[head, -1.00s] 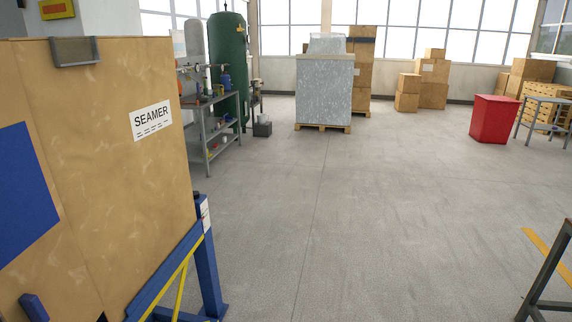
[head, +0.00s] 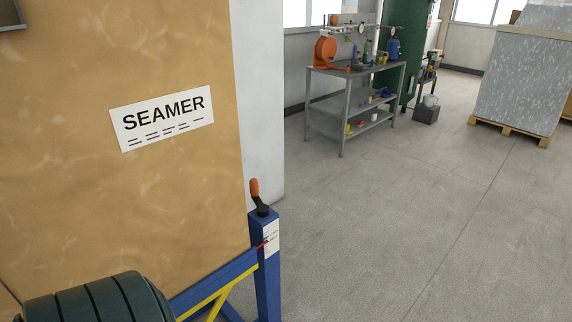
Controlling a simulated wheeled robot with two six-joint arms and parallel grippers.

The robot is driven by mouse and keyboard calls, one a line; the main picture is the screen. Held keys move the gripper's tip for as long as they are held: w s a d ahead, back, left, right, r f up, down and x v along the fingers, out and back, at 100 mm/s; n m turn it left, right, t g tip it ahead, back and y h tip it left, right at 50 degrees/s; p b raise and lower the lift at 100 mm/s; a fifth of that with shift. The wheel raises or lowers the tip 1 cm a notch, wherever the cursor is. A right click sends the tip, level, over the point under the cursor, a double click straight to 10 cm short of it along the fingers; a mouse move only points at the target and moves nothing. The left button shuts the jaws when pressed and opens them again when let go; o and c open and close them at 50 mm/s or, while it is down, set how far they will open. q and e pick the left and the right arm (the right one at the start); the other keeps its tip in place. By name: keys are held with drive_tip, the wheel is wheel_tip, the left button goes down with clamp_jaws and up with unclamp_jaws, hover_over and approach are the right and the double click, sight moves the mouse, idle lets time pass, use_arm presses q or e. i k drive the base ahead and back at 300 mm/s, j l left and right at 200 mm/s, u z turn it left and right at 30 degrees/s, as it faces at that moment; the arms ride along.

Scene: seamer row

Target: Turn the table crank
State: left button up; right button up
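The crank with an orange-brown grip and black arm (head: 257,198) stands on top of a blue post (head: 265,265) in the head view, at the right end of a blue frame. A white label is fixed to the post, with a small red pointer beside it. The post stands beside a large tan cabinet (head: 120,215) with a "SEAMER" sign (head: 163,122). Neither of my grippers is in view.
A dark ribbed cylinder (head: 100,300) is at the bottom left, and a yellow brace (head: 215,298) runs beside the post. A grey workbench (head: 350,85) with tools stands behind. Grey floor right of the post is clear. A pallet load (head: 525,75) stands far right.

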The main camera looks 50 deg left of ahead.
sight(262, 209)
drive_tip(key=i+u, duration=0.45)
drive_tip(key=i+l+u, duration=0.3)
drive_tip(key=i+u, duration=0.15)
drive_tip(key=i+l+u, duration=0.45)
drive_tip(key=i, duration=0.15)
